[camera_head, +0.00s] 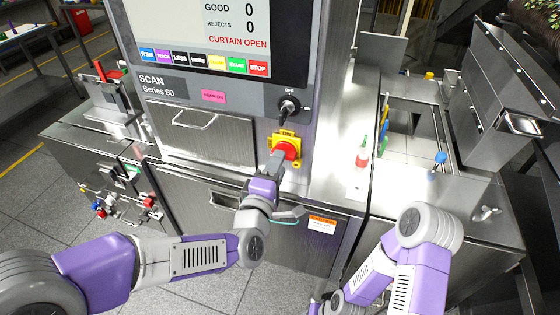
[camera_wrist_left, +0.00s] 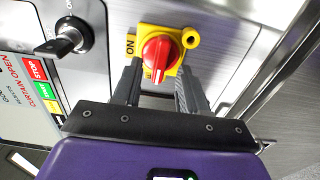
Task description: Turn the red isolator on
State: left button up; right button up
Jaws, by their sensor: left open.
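The red isolator (camera_head: 287,149) is a red rotary knob on a yellow plate (camera_head: 293,135), on the front of the steel machine below the key switch. In the left wrist view the red knob (camera_wrist_left: 158,54) shows clearly, with the plate's ON label beside it. My left gripper (camera_head: 279,160) is at the isolator. In the left wrist view its two fingers (camera_wrist_left: 157,80) stand apart, one on each side of the knob's lower part; I cannot tell whether they touch it. In the head view the gripper partly hides the knob. My right gripper is out of view; only my right arm shows.
A key switch (camera_head: 289,106) sits just above the isolator, and it also shows in the left wrist view (camera_wrist_left: 66,38). The screen (camera_head: 220,25) reads CURTAIN OPEN. A drawer handle (camera_head: 193,119) protrudes at left. An open conveyor bay (camera_head: 410,120) lies to the right.

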pick_arm(q)
jog(key=shift+x, duration=1.1)
grip_shut()
